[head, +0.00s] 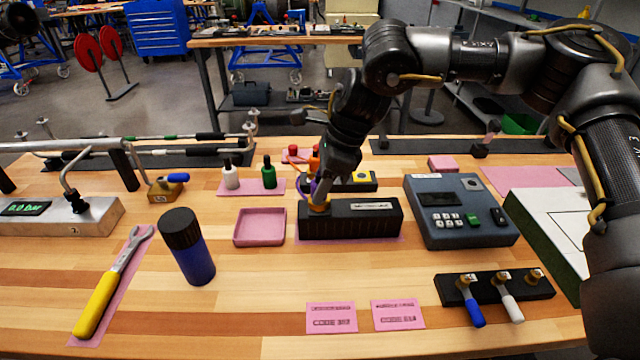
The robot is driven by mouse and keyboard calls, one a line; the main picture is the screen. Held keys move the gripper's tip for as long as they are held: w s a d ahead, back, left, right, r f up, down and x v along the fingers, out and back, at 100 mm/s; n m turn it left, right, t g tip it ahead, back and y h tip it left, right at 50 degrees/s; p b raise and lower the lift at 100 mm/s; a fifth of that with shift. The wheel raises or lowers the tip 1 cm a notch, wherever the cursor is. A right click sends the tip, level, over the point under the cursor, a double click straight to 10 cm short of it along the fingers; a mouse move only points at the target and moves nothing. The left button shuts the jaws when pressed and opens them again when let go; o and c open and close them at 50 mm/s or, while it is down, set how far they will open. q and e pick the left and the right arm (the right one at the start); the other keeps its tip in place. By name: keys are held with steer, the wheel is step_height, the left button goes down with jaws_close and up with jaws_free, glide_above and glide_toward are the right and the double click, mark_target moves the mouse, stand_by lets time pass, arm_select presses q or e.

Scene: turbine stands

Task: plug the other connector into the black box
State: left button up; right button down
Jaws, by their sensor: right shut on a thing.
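The black box (365,220) stands on a pink mat in the middle of the table, with a pale label on its front right. My right gripper (318,188) reaches down from the upper right to the left end of the box's top. It is shut on a connector with an orange-yellow collar (319,205), which is at the box top; a bit of purple shows beside it. I cannot tell whether the connector is seated or only touching, as the fingers hide much of it. No second connector can be clearly made out. My left gripper is not in view.
Behind the box is a low black unit with a yellow button (361,176). A pink tray (259,227) is left, a grey keypad device (460,210) right. The table front is partly clear.

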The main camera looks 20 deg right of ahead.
steer(key=shift+s+f, duration=0.2)
steer(key=shift+f, duration=0.35)
steer(key=shift+d, duration=0.1)
steer(key=c, duration=1)
jaws_free()
steer(key=shift+o, duration=0.9)
steer(key=shift+w, duration=0.3)
steer(key=shift+p+v, duration=0.5)
steer(key=shift+v, duration=0.3)
steer(key=shift+p+v, duration=2.05)
steer(key=shift+v, duration=0.85)
